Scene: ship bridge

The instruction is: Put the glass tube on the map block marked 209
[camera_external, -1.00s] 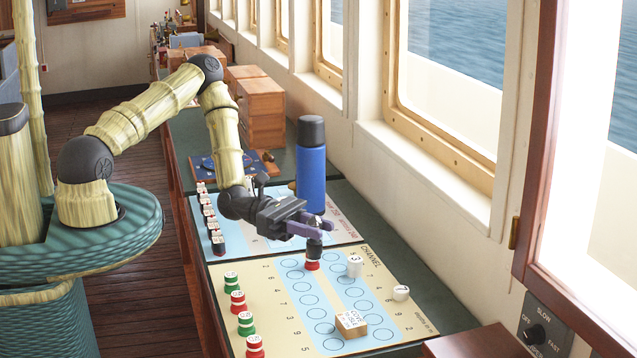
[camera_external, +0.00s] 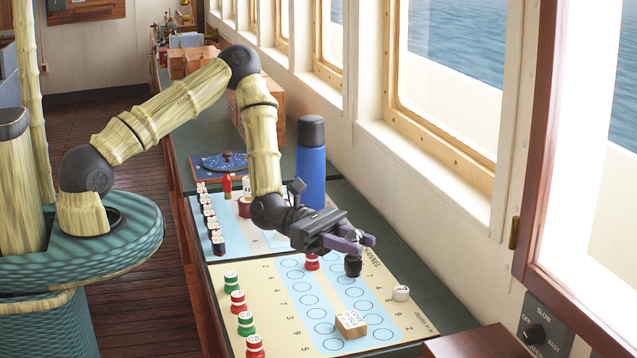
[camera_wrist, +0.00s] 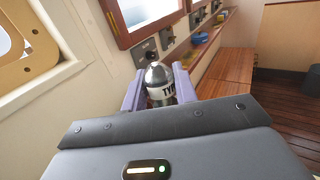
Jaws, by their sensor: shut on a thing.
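My gripper (camera_external: 358,240) is shut on the glass tube (camera_wrist: 159,85), held upright between the purple fingers. In the wrist view the tube has a silvery dome, a dark tip and a label reading "TY…". In the external view its dark base (camera_external: 353,266) hangs below the fingers, over the right blue strip of the chart. Its glass is mostly hidden there. A pale wooden block (camera_external: 351,324) with printed white faces lies on the near part of the chart, nearer the camera than my gripper. Its print is too small to read as 209.
A red piece (camera_external: 312,263) stands left of the tube and a white round piece (camera_external: 401,293) right of it. Red and green pieces (camera_external: 238,302) line the chart's (camera_external: 285,325) left side. A blue flask (camera_external: 311,170) stands behind my gripper. The window wall is right.

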